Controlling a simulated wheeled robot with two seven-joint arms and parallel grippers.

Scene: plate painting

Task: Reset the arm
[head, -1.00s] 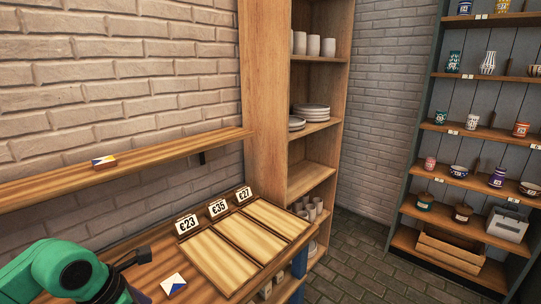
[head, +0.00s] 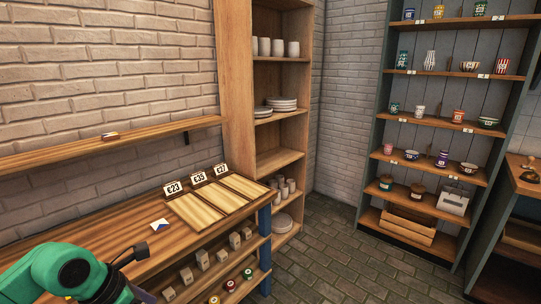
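My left arm, green with black joints, comes in at the lower left in front of the wooden workbench (head: 105,236). Its gripper is not clearly shown; only arm links and a dark cable-like part show, and the lower end is cut off by the frame. My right arm is not in view. On the bench, a wooden tray (head: 192,220) has three panels, with price cards (head: 172,187) along its back edge. A small white, blue and yellow card (head: 160,225) lies on the bench left of the tray.
A wall shelf (head: 60,158) holds one small block (head: 110,135). A tall wooden cabinet (head: 233,85) holds white cups and plates. A grey shelf unit (head: 375,130) at right holds painted pottery. Boxes and small pots sit under the bench. The brick floor (head: 325,250) between is clear.

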